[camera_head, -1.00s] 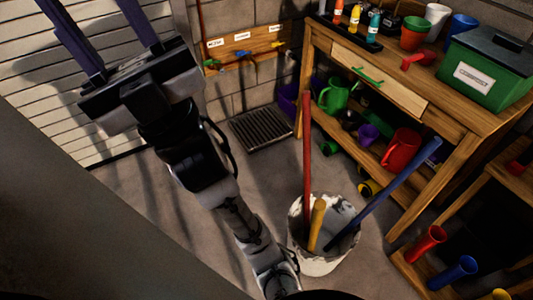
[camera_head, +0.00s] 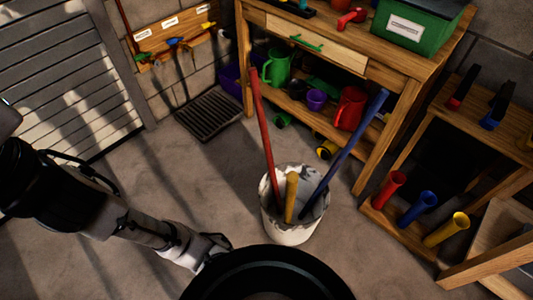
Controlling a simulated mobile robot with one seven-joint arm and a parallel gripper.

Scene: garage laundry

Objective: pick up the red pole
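The red pole (camera_head: 264,138) stands in a white, stained bucket (camera_head: 290,233) on the concrete floor, leaning to the left with its upper end well above the rim. A short yellow pole (camera_head: 291,196) stands beside it in the middle of the bucket. A blue pole (camera_head: 347,152) leans out to the right. The lower ends of the poles are hidden inside the bucket.
A wooden workbench (camera_head: 388,64) with a drawer stands behind the bucket, with cans and pots on its lower shelf. A rack at right holds red, blue and yellow tubes (camera_head: 417,208). A floor grate (camera_head: 207,114) lies at the back. The floor left of the bucket is clear.

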